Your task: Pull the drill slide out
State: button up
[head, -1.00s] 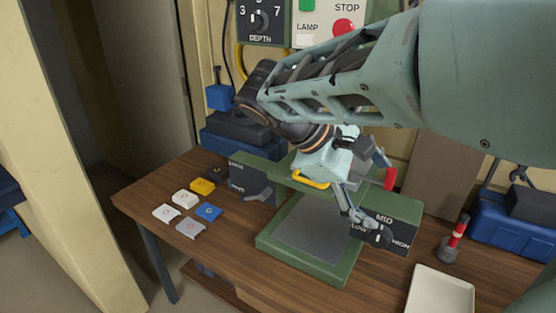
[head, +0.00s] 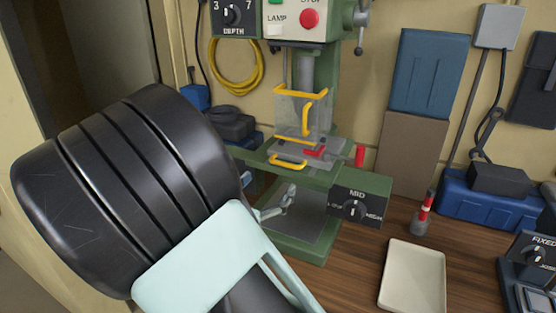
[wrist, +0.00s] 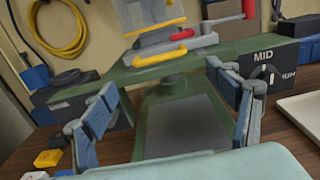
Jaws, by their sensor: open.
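The drill slide (head: 322,157) is a grey plate with a yellow handle (head: 288,162) at its front and a red part on top. It sits on the green drill press table, under a clear guard with yellow edges (head: 300,92). In the wrist view the slide's yellow handle (wrist: 160,58) lies ahead, just beyond the fingers. My gripper (wrist: 163,88) is open and empty, its blue-padded fingers spread to either side of the view below the handle. In the head view my arm hides most of my gripper (head: 268,193); a fingertip shows in front of and below the handle.
A pale tray (head: 412,277) and a red-white post (head: 425,212) are farther right. Coloured tiles (wrist: 48,158) lie at lower left in the wrist view.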

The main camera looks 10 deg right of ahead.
aim_at(284, 165)
jog(key=x, duration=1)
jog(key=shift+w+d, duration=0.15)
jog(key=shift+w, duration=0.15)
jog(key=c, duration=1.4)
jog(key=p+v, duration=0.4)
jog(key=v, duration=1.3)
jog(key=shift+s+r, duration=0.1)
jog(key=shift+s, duration=0.2)
jog(key=o, duration=1.4)
